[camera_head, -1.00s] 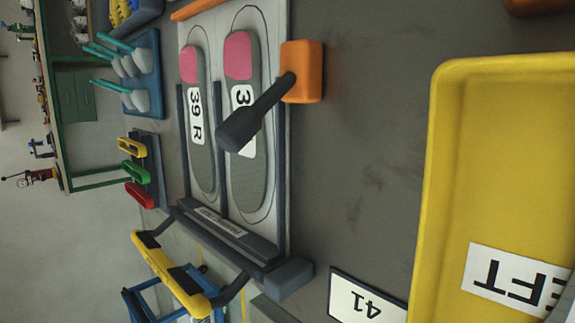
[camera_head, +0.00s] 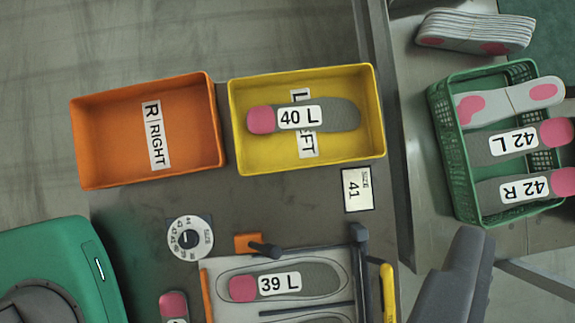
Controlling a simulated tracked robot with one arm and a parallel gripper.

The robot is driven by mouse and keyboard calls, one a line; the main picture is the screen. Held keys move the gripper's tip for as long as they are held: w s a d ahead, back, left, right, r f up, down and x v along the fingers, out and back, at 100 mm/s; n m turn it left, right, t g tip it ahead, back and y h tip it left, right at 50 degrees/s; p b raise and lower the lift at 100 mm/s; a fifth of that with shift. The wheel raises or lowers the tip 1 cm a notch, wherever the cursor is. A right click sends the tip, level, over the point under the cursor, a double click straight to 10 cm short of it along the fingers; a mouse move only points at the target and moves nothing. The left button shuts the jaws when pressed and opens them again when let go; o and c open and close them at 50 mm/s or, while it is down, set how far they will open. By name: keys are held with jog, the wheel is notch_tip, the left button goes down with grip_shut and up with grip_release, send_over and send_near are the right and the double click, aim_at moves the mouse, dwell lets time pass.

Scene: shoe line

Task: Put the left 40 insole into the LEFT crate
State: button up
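The left 40 insole (camera_head: 343,114), grey with a pink heel and a white 40 L label, lies flat in the yellow LEFT crate (camera_head: 377,125). It lies across the crate's LEFT sign and hides the middle of it. Nothing holds it.
An orange RIGHT crate (camera_head: 200,120) stands empty left of the yellow crate. A size 41 card (camera_head: 357,189), a numbered dial (camera_head: 190,238) and a fixture holding a 39 L insole (camera_head: 320,278) lie below. A green basket (camera_head: 468,200) holds 42 L and 42 R insoles at right.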

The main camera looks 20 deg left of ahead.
jog(key=s+d+r+m+t+h, duration=0.1)
jog(key=s+d+r+m+t, duration=0.1)
jog(key=r, duration=0.4)
jog(key=s+d+r+m+t+h, duration=0.1)
jog(key=s+d+r+m+t, duration=0.1)
jog(key=s+d+r+m, duration=0.3)
jog(key=s+d+r+m+t, duration=0.2)
jog(key=s+d+r+m, duration=0.2)
jog(key=r, duration=0.5)
jog(key=shift+s+d+m+h, duration=0.2)
jog(key=shift+s+m+h, duration=0.2)
jog(key=shift+s+m, duration=0.65)
jog(key=shift+w, duration=0.15)
jog(key=shift+c, duration=0.2)
